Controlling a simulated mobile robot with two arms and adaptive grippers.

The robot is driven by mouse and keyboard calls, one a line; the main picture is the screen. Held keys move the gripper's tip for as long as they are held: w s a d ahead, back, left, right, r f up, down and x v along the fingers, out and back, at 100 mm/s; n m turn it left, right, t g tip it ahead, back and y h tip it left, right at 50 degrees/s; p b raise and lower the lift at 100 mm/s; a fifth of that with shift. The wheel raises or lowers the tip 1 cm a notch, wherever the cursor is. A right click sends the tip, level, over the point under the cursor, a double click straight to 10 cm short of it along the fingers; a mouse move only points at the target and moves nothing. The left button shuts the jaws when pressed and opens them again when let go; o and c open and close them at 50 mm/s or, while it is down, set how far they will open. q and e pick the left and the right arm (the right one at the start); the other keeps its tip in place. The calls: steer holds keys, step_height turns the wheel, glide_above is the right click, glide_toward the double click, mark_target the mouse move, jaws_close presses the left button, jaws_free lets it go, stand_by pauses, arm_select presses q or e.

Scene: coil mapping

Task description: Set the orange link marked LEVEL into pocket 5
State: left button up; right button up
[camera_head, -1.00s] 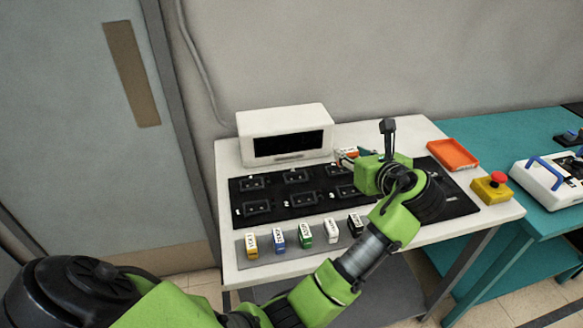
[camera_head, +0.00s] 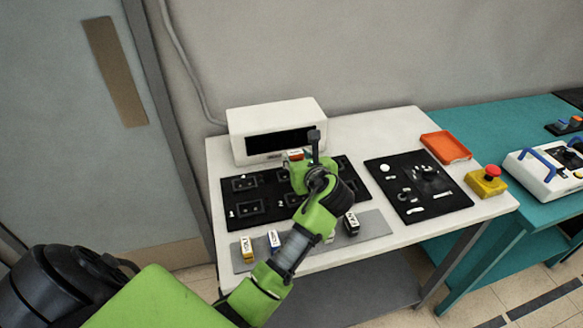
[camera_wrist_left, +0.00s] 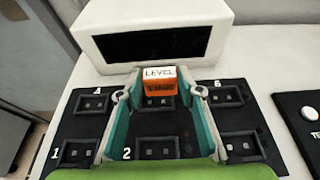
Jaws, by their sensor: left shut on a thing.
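The orange link marked LEVEL (camera_wrist_left: 160,87) is in the jaws of my left gripper (camera_wrist_left: 160,95), label readable in the left wrist view. A bit of the link (camera_head: 296,154) also shows in the head view, behind the gripper (camera_head: 298,168). The black pocket board (camera_wrist_left: 85,130) lies below. The link is over the far middle pocket (camera_wrist_left: 156,104), between the pockets marked 4 (camera_wrist_left: 95,103) and 6 (camera_wrist_left: 226,96). That pocket's number is hidden, and I cannot tell whether the link touches it. My right gripper is not in view.
A white box with a dark front (camera_head: 277,128) stands close behind the board. In front, a grey strip (camera_head: 375,226) holds yellow (camera_head: 247,250), blue (camera_head: 274,241) and black (camera_head: 351,223) links, partly behind my arm. A black panel (camera_head: 440,206) and orange tray (camera_head: 446,147) are to the right.

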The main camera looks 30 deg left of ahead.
arm_select(q)
steer(key=shift+s+a+f, duration=0.1)
steer(key=shift+a+f, duration=0.15)
steer(key=shift+f, duration=0.1)
steer(key=f, duration=0.2)
steer(key=a+f, duration=0.1)
steer(key=f, duration=0.1)
steer(key=shift+a+f, duration=0.15)
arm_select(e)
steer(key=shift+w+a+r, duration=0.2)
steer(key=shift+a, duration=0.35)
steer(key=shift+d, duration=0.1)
arm_select(q)
steer(key=shift+f, duration=0.1)
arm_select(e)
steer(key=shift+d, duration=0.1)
arm_select(q)
steer(key=shift+f+p, duration=0.15)
steer(key=shift+p, duration=0.15)
steer(key=o, duration=1.1)
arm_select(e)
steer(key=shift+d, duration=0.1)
